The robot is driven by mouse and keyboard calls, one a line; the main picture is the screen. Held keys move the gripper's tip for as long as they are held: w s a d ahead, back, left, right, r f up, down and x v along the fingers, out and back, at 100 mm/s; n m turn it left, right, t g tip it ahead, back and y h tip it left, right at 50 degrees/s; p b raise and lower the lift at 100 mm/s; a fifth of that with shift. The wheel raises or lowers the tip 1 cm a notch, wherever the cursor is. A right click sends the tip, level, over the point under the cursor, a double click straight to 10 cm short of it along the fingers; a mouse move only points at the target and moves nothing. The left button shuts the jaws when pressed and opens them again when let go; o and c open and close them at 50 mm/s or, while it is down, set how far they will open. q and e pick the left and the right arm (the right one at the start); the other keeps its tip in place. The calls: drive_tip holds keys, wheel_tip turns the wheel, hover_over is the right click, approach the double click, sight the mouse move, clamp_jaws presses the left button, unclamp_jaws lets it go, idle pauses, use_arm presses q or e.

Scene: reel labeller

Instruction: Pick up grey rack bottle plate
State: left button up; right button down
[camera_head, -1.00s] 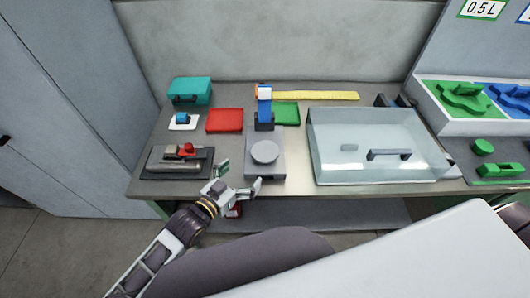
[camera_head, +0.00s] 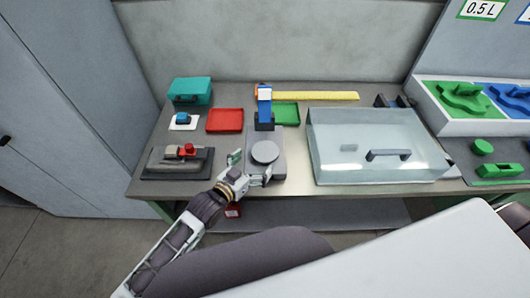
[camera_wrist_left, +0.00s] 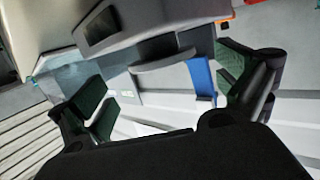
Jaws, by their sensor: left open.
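The grey round plate (camera_head: 265,152) sits on top of a grey device (camera_head: 278,173) at the table's front, left of the clear box. It appears as a thin pale disc (camera_wrist_left: 165,62) in the left wrist view, seen nearly edge-on. My left gripper (camera_head: 251,167) is open at the plate's front-left side, with its fingers spread and pointing at it. In the left wrist view the green-padded fingers (camera_wrist_left: 160,85) stand apart to either side of the disc, with nothing held. My right gripper is not in view.
A clear box with a dark handle (camera_head: 376,170) stands right of the device. A blue upright part (camera_head: 264,110) rises behind the plate. A grey tool with a red knob (camera_head: 180,160) lies left. Red (camera_head: 225,121) and green (camera_head: 286,113) trays are behind.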

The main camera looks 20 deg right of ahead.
sight(264, 152)
use_arm(q)
drive_tip(key=shift+x, duration=1.15)
drive_tip(key=shift+p+x, duration=0.35)
drive_tip(key=shift+x, duration=2.25)
drive_tip(key=shift+w+a, duration=0.1)
drive_tip(key=c, duration=1)
drive_tip(key=shift+o, duration=0.2)
drive_tip(key=shift+r, duration=0.2)
wheel_tip(264, 152, up, 10)
drive_tip(key=shift+f, duration=0.15)
